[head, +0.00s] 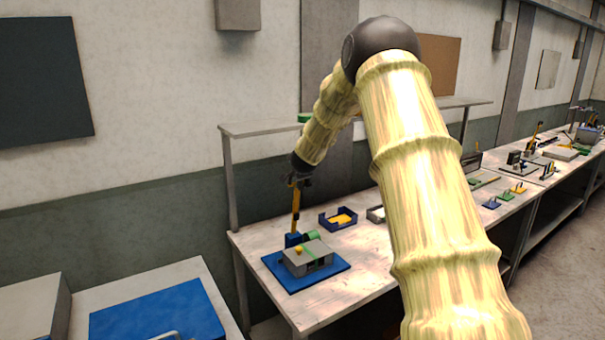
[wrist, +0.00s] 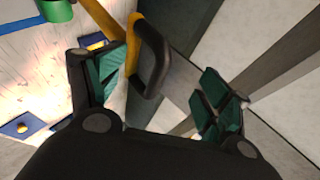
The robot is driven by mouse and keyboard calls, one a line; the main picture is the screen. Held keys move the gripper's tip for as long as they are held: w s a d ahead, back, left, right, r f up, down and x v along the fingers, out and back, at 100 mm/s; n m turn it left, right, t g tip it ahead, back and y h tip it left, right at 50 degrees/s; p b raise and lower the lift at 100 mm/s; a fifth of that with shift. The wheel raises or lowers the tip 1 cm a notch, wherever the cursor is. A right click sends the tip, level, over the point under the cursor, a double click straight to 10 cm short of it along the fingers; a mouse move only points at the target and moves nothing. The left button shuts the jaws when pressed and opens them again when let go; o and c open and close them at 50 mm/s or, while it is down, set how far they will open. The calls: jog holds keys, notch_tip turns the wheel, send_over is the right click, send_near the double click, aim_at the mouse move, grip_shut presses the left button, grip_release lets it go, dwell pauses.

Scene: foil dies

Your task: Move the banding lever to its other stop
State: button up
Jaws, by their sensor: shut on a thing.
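The banding lever is a yellow arm (head: 296,207) standing nearly upright from a blue mount (head: 293,240) on the bench. My gripper (head: 298,181) is at its upper end in the head view. In the wrist view the lever's black loop handle (wrist: 152,58) lies between the green-padded fingers of my gripper (wrist: 160,95), close to the left finger. A grey block device (head: 307,259) with a green roll (head: 310,236) and a yellow knob sits beside the mount.
A grey shelf (head: 260,127) runs behind. Several small tools and plates lie farther right along the benches.

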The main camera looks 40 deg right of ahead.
jog(key=shift+w+a, duration=0.15)
jog(key=shift+w, duration=0.05)
jog(key=shift+s+r, duration=0.1)
jog(key=shift+s, duration=0.05)
jog(key=shift+c, duration=0.3)
jog(key=shift+s+a+r, duration=0.2)
jog(key=shift+s+r, duration=0.1)
jog(key=shift+s, duration=0.15)
jog(key=c, duration=0.3)
jog(key=v, duration=1)
jog(key=shift+s+a, duration=0.25)
jog(key=shift+s, duration=0.1)
jog(key=shift+c, duration=1.1)
jog(key=shift+d+f, duration=0.1)
